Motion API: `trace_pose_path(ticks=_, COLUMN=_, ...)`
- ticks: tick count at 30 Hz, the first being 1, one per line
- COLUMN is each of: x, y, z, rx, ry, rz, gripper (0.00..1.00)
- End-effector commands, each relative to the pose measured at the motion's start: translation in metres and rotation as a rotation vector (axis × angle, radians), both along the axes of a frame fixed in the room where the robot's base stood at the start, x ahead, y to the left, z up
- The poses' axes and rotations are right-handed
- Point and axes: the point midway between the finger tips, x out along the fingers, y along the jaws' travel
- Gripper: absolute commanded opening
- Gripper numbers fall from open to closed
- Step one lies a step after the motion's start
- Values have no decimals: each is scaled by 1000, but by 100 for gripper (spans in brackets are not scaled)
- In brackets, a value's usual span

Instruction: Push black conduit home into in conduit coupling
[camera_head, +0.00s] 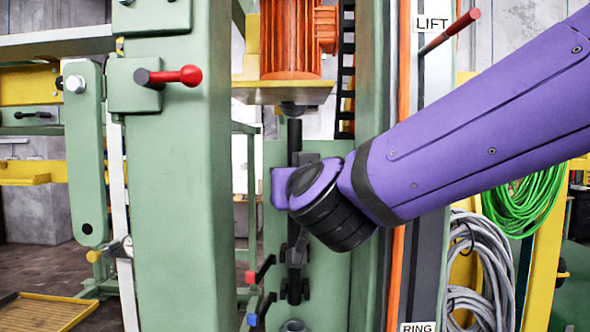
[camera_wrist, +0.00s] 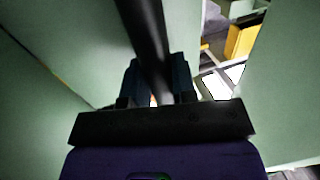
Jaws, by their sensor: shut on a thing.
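The black conduit (camera_head: 294,135) stands upright in the head view, with its top end just below a dark round fitting (camera_head: 292,108) under the yellow motor plate. I cannot tell whether this fitting is the conduit coupling, or whether the two touch. My gripper (camera_wrist: 156,82) is shut around the conduit (camera_wrist: 146,30) in the wrist view, where the conduit runs up out of the picture. In the head view my purple wrist hides much of the grip and the conduit's middle.
A green post (camera_head: 180,200) stands close left and another green column (camera_head: 372,80) close right, leaving a narrow gap. The orange motor (camera_head: 290,40) sits above on a yellow plate (camera_head: 282,92). Below are a red handle (camera_head: 262,268) and a blue handle (camera_head: 264,308).

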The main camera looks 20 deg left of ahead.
Motion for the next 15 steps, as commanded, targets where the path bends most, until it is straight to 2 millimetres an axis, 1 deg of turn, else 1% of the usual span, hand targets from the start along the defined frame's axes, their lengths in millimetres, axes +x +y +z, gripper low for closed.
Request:
trace_pose_path(ticks=3, x=0, y=0, z=-10, rx=-1, ry=0, rz=2, gripper=0)
trace_pose_path(ticks=9, x=0, y=0, z=-25, rx=-1, ry=0, rz=1, gripper=0)
trace_pose_path(ticks=15, x=0, y=0, z=-34, rx=0, ry=-1, rz=0, gripper=0)
